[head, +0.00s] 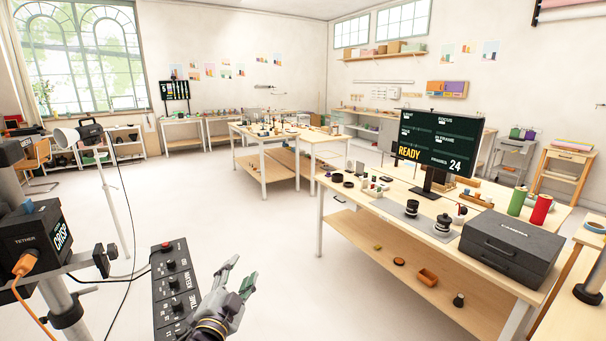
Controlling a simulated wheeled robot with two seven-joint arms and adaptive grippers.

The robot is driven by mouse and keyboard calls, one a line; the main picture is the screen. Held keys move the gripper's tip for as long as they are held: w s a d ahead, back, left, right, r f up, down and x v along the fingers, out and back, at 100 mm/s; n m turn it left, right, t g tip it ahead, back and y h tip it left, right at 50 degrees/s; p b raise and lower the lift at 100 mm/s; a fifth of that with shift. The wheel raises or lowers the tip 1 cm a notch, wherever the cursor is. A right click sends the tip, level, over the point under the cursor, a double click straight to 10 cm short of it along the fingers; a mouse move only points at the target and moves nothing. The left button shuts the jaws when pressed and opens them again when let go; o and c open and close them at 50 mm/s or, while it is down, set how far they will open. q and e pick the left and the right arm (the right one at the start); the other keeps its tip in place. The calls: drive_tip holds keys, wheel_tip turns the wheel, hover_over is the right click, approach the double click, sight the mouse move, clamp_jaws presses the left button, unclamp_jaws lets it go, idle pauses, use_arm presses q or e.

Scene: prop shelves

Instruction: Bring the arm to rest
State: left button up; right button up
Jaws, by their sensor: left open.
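My left gripper (243,272) shows at the bottom of the head view, a little left of the middle. Its grey fingers point up and to the right, and one carries a dark green part near its tip. The fingers are apart and I see nothing between them. The gripper appears over the pale floor, just right of a black control panel (172,285) with knobs and a red button. Whether it touches the panel is unclear. My right gripper is not in view.
A wooden table (345,198) on the right carries a monitor (437,145) reading "READY", a dark case (511,245), and green and red cylinders. Its lower shelf holds small items. Camera gear (35,235) and a light stand (118,210) are at left. Open floor lies between.

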use_arm(q)
drive_tip(key=s+a+f+n+g+y, duration=0.3)
drive_tip(key=s+a+f+n+g, duration=0.15)
drive_tip(key=f, duration=0.45)
drive_tip(key=s+a+f+n+g+h, duration=0.1)
drive_tip(key=s+f+n+g, duration=0.1)
drive_tip(key=s+f+g, duration=0.6)
drive_tip(key=s+a+f+n+g, duration=0.1)
drive_tip(key=s+f+n+g, duration=0.15)
drive_tip(key=s+f, duration=1)
drive_tip(key=f, duration=1.2)
drive_tip(key=s+f, duration=0.2)
drive_tip(key=f, duration=1.3)
drive_tip(key=s+a+f+g, duration=0.1)
drive_tip(key=s+a+f, duration=0.2)
drive_tip(key=s+f, duration=0.7)
drive_tip(key=s+a+f, duration=0.3)
drive_tip(key=s+f, duration=0.6)
drive_tip(key=s, duration=0.3)
drive_tip(key=shift+f+m+g, duration=0.3)
drive_tip(key=shift+f+g, duration=0.05)
drive_tip(key=shift+g, duration=0.05)
